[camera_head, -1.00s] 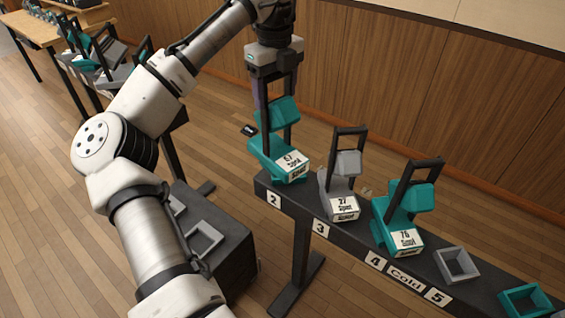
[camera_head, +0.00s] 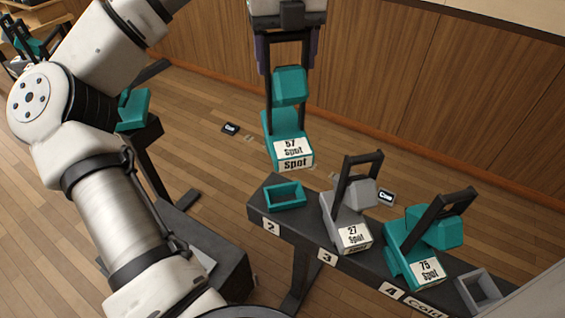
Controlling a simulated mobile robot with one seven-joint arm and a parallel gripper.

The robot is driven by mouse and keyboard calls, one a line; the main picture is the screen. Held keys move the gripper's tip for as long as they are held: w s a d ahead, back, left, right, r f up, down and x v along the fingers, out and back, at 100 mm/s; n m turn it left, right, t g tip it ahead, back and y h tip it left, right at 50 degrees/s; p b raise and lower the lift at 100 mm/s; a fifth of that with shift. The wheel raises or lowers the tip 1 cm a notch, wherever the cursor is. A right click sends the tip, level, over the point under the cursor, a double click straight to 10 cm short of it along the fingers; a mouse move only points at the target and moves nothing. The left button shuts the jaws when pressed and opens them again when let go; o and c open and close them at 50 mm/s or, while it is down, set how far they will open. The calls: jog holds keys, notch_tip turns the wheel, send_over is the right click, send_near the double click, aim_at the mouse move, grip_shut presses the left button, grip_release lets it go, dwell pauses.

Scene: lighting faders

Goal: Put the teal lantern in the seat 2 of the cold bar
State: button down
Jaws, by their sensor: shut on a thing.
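My gripper (camera_head: 288,46) is at the top centre, shut on the upper handle of a teal lantern (camera_head: 288,125) labelled "57 Spot". The lantern hangs roughly upright above the far side of the cold bar (camera_head: 318,232), apart from it. Seat 2 is an empty teal square frame (camera_head: 285,196) beside the "2" label, just below the lantern's base in the picture. A grey lantern (camera_head: 350,205) labelled "27 Spot" stands at seat 3. Another teal lantern (camera_head: 425,240), labelled "75 Spot", stands at seat 4.
An empty grey seat (camera_head: 480,290) lies at the bar's right end in view. Small dark tags (camera_head: 231,128) lie on the wooden floor (camera_head: 215,165). A wood-panelled wall (camera_head: 440,90) runs behind. Another rack with a teal lantern (camera_head: 132,108) stands left, partly behind my arm.

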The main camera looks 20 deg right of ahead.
aim_at(285, 130)
notch_tip(285, 130, down, 19)
jog(key=shift+r+p, duration=0.15)
jog(key=shift+p, duration=0.45)
jog(key=shift+c, duration=1.2)
grip_release()
notch_tip(285, 130, up, 12)
jog(key=shift+b, duration=0.9)
